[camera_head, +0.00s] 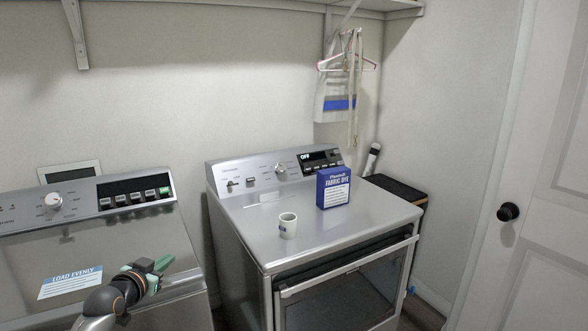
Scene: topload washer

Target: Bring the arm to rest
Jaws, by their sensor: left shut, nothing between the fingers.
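My left gripper (158,268) is shut and empty, with greenish fingertips. It is at the front right of the topload washer (130,240), in front of or above its lid in the picture; I cannot tell whether it touches. My left arm comes in from the bottom left, behind the gripper. The washer's lid looks closed and bears a "Load Evenly" label (71,282). My right gripper is not in view.
A dryer (250,225) stands to the right. A white mug (288,226) and a blue fabric dye box (333,187) stand on its top. A white door (550,220) is at the far right. A shelf bracket (77,35) is on the wall above.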

